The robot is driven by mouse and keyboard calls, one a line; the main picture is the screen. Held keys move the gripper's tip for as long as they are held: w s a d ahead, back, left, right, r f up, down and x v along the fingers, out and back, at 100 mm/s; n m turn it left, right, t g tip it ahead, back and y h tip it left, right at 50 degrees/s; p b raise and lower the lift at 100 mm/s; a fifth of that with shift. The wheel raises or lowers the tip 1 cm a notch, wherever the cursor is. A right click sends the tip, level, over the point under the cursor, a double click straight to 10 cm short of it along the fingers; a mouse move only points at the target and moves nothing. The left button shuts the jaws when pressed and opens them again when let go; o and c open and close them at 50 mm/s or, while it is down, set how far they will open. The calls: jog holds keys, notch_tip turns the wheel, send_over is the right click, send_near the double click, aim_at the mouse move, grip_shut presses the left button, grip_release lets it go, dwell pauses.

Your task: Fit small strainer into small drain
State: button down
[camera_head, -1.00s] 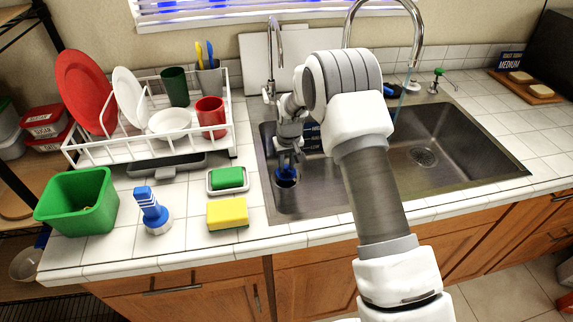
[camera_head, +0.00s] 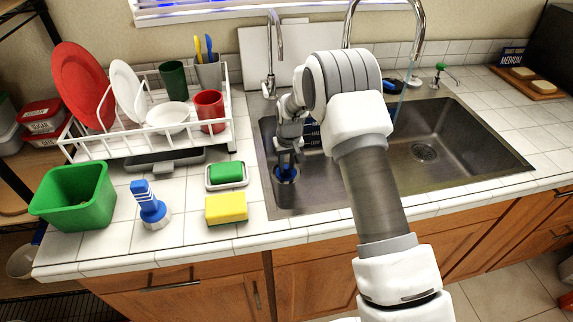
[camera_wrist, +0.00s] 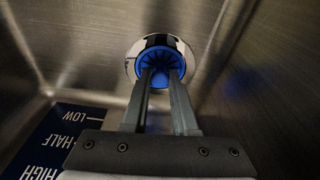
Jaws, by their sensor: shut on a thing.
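My gripper (camera_head: 287,156) reaches down into the left sink basin. Its two fingers (camera_wrist: 162,76) are shut on the small strainer, whose blue round top (camera_wrist: 160,41) shows around the fingertips in the wrist view. The strainer also shows as a blue patch (camera_head: 286,174) in the head view, low in the left basin. A shiny ring (camera_wrist: 130,67) surrounds the blue top; I cannot tell whether it is the strainer's rim or the small drain's.
The right basin has its own drain (camera_head: 424,152). Basin walls stand close around my gripper, with a blue level label (camera_wrist: 60,140). A faucet (camera_head: 275,45) stands behind.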

jog(key=shift+f, duration=0.2)
jog(key=c, duration=0.6)
grip_release()
jog(key=shift+r, duration=0.1)
notch_tip(320, 180, up, 17)
jog(key=s+p, duration=0.1)
jog(key=s, duration=0.1)
jog(key=shift+s+d, duration=0.3)
jog(key=shift+d, duration=0.1)
